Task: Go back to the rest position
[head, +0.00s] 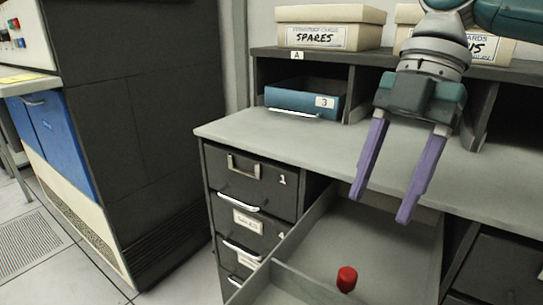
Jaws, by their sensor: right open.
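My right gripper (382,203) comes in from the upper right. Its two purple fingers are spread apart with nothing between them. It hangs in front of the desk top (270,137), above the open drawer (385,242). A small red cylinder-like object (347,279) stands in the drawer, below the fingertips and apart from them. My left gripper is not in view.
A box marked SPARES (325,38) and a second box (492,50) sit on the shelf. A blue drawer (300,101) marked 3 is in the cubby. Closed drawers (252,183) are at left. A dark cabinet (150,120) stands further left, with floor between.

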